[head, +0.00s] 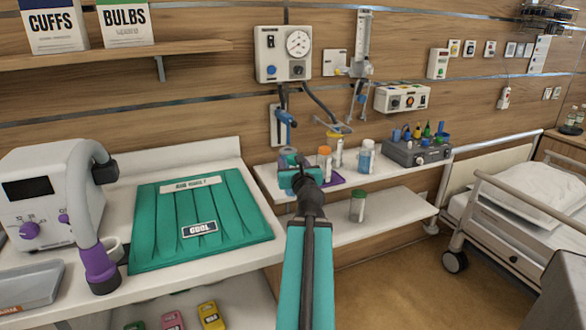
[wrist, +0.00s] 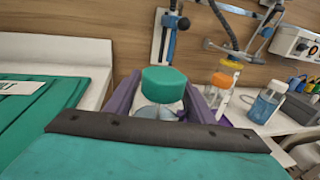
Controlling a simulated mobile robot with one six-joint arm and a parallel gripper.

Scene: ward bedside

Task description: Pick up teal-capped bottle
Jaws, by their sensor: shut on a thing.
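The teal-capped bottle (wrist: 164,86) stands upright between the two purple fingers of my gripper (wrist: 162,100) in the wrist view. Its clear body shows just below the cap, and the lower part is hidden by my gripper. My gripper is shut on it. In the head view my gripper (head: 300,177) is at the left end of the upper white shelf (head: 385,180), and the bottle is mostly hidden there. I cannot tell whether the bottle's base touches the shelf.
A green-capped jar (head: 358,206) is on the lower shelf. A hose and wall fittings (head: 283,118) hang behind. A green padded mat (head: 200,220) lies left.

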